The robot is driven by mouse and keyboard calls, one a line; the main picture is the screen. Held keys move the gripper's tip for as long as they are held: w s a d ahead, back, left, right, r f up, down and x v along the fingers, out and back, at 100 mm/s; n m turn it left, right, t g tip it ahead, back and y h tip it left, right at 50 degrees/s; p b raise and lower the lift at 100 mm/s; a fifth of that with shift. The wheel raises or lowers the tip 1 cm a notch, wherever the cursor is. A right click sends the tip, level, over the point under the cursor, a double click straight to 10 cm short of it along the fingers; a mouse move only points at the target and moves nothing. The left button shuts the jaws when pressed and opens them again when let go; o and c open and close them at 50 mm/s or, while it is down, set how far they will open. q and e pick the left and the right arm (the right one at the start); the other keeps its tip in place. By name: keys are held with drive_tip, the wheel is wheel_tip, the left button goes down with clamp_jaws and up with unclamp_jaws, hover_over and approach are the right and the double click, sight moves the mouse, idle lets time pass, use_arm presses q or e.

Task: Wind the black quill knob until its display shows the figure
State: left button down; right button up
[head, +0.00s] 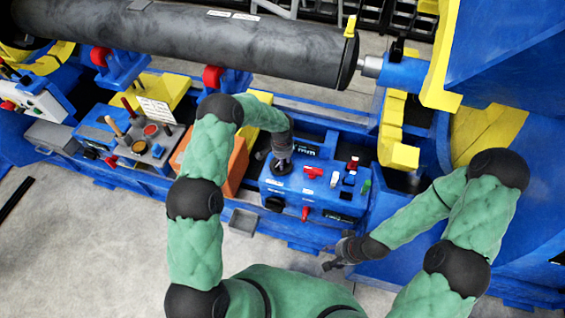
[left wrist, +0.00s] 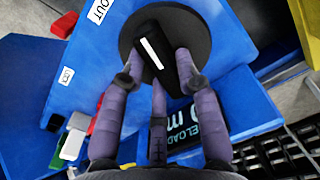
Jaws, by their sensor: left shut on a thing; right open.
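A black round knob (left wrist: 150,25) with a white stripe on its raised grip sits on the blue panel in the left wrist view. My left gripper (left wrist: 158,72) has its fingers around the grip and is shut on it. In the head view my left gripper (head: 281,163) is over the upper left of the blue control box (head: 312,184), hiding the knob. A dark display (left wrist: 200,125) beside the knob shows pale blue characters, partly covered by a finger; its full reading cannot be made out. My right gripper (head: 338,257) is open and empty, low in front of the box.
Another black knob (head: 274,204), a red lever (head: 306,213) and a second display (head: 338,216) are on the box's front. Red, white and green switches (head: 351,180) stand on its right side. A large dark cylinder (head: 190,40) lies behind.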

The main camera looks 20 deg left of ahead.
use_arm(q)
drive_tip(key=shift+m+b, duration=0.3)
drive_tip(key=shift+m, duration=0.6)
drive_tip(key=c, duration=0.9)
unclamp_jaws()
wheel_tip(320, 180, up, 12)
